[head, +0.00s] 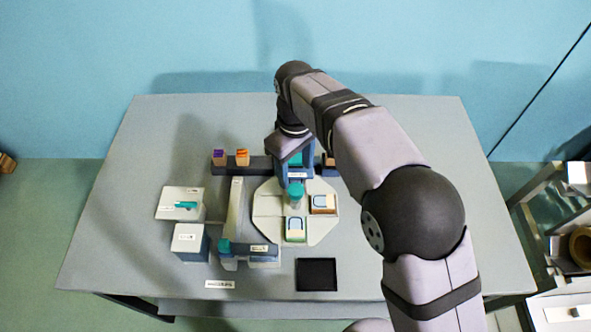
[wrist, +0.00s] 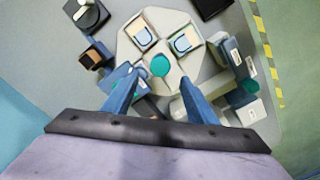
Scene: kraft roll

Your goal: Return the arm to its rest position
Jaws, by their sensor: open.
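My gripper (wrist: 158,92) is open, with its two blue fingers spread wide and nothing between their tips. In the head view my arm reaches from the lower right up over the back middle of the table, and its wrist hides most of the gripper. Below the fingers is a pale octagonal plate (head: 268,219) on the grey table (head: 400,250). A teal round-topped piece (head: 296,190) stands on it and also shows in the wrist view (wrist: 160,66), apart from the fingers.
A dark rack at the back left holds a purple block (head: 219,158) and an orange block (head: 242,157). Pale boxes (head: 188,238) stand at the left. A black square tray (head: 316,274) lies in front. The table's right side is mostly clear, under my arm.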

